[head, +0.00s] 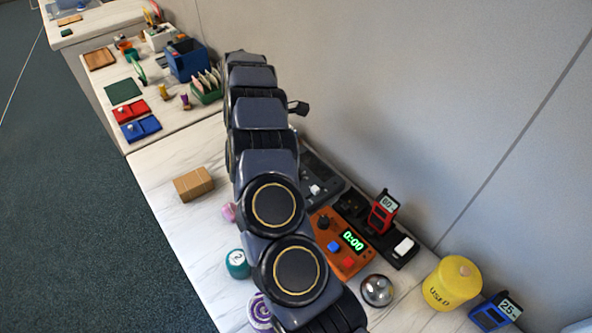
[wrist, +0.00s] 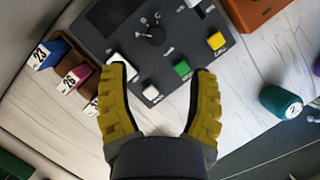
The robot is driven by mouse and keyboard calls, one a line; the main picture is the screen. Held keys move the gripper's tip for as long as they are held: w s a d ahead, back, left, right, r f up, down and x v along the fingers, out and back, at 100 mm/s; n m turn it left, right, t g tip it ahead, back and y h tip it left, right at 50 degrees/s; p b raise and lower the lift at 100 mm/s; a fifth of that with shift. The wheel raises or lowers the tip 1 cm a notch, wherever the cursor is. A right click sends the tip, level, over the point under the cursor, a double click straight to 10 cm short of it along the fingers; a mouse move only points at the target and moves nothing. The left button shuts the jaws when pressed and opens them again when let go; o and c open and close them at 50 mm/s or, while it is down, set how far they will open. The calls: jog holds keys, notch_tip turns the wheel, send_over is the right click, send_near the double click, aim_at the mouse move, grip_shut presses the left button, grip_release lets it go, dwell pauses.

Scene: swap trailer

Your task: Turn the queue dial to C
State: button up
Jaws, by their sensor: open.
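The queue dial (wrist: 151,35) is a dark round knob on a dark grey panel (wrist: 105,18) in the wrist view. Small pale letters surround it, but I cannot tell surely which one it points at. My gripper (wrist: 162,72) has two yellow ribbed fingers, spread apart with nothing between them. The fingertips show over the panel's near edge, below the dial in the picture and apart from it. In the head view the grey panel (head: 322,178) is partly hidden behind my arm, and the dial and my gripper are hidden.
Green (wrist: 182,68) and yellow (wrist: 216,40) buttons sit near the dial. A brown rack with numbered tags (wrist: 75,75) stands left of the panel. An orange timer box (head: 345,243) stands beside the panel. A teal spool (wrist: 281,101) and a cardboard box (head: 193,184) are on the table.

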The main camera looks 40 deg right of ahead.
jog(key=shift+s+d+f, duration=0.1)
jog(key=shift+d+f, duration=0.4)
jog(key=shift+f, duration=0.05)
jog(key=x, duration=0.7)
jog(key=shift+f, duration=0.15)
grip_shut()
